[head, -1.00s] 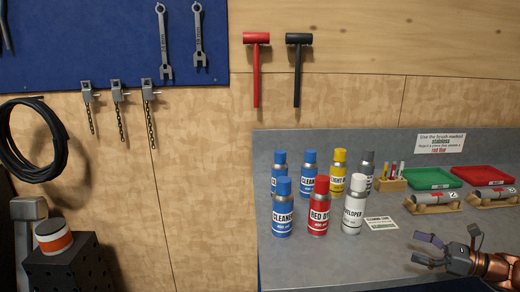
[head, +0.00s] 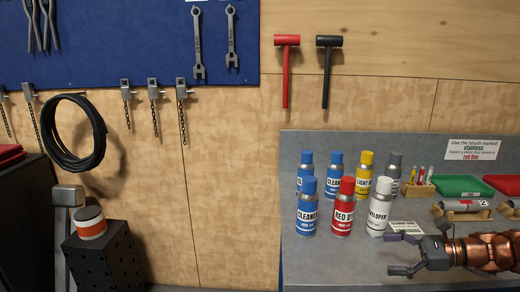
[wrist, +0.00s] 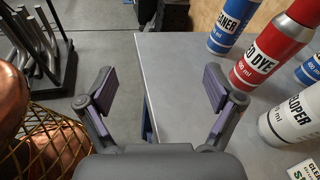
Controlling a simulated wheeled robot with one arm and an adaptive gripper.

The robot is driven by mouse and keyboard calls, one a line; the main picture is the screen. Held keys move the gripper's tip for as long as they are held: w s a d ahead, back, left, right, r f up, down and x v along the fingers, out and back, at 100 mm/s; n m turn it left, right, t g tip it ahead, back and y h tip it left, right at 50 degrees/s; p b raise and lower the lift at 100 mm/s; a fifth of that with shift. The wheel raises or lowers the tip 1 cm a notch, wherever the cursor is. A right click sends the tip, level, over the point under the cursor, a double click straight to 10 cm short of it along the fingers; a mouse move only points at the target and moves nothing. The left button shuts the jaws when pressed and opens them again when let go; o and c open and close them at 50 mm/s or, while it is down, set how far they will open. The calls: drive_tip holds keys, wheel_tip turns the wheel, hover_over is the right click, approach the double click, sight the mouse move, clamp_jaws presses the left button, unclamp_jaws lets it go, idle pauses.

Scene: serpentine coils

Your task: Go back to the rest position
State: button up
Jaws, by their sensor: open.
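My gripper (head: 400,254) is at the right in the head view, over the front part of the grey bench (head: 315,262). In the wrist view its two fingers (wrist: 160,95) are spread wide apart with nothing between them. Beyond them are the bench's edge and the floor. The copper-coloured arm behind it is mine.
Near the gripper stand a white developer can (head: 379,207), a red dye can (head: 343,207) and blue cleaner cans (head: 307,207). A brush holder (head: 420,188), a green tray (head: 458,187) and a metal cylinder on a cradle (head: 461,205) lie behind.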

drive_tip(key=s+a+n+g+h+p, duration=0.1)
drive_tip(key=s+a+n+g+h, duration=0.35)
drive_tip(key=a, duration=0.45)
drive_tip(key=s+a+n+g+h, duration=0.1)
drive_tip(key=s+a+n+g, duration=0.3)
drive_tip(key=s+a, duration=0.5)
drive_tip(key=s+d+f+n+h, duration=0.1)
drive_tip(key=s+n+h, duration=0.3)
drive_tip(key=s, duration=0.4)
drive_tip(key=s+d+f+n+t+h+p, duration=0.1)
drive_tip(key=s+n+h, duration=0.4)
drive_tip(key=s+n, duration=0.2)
drive_tip(key=shift+s+f, duration=0.25)
drive_tip(key=shift+s, duration=0.85)
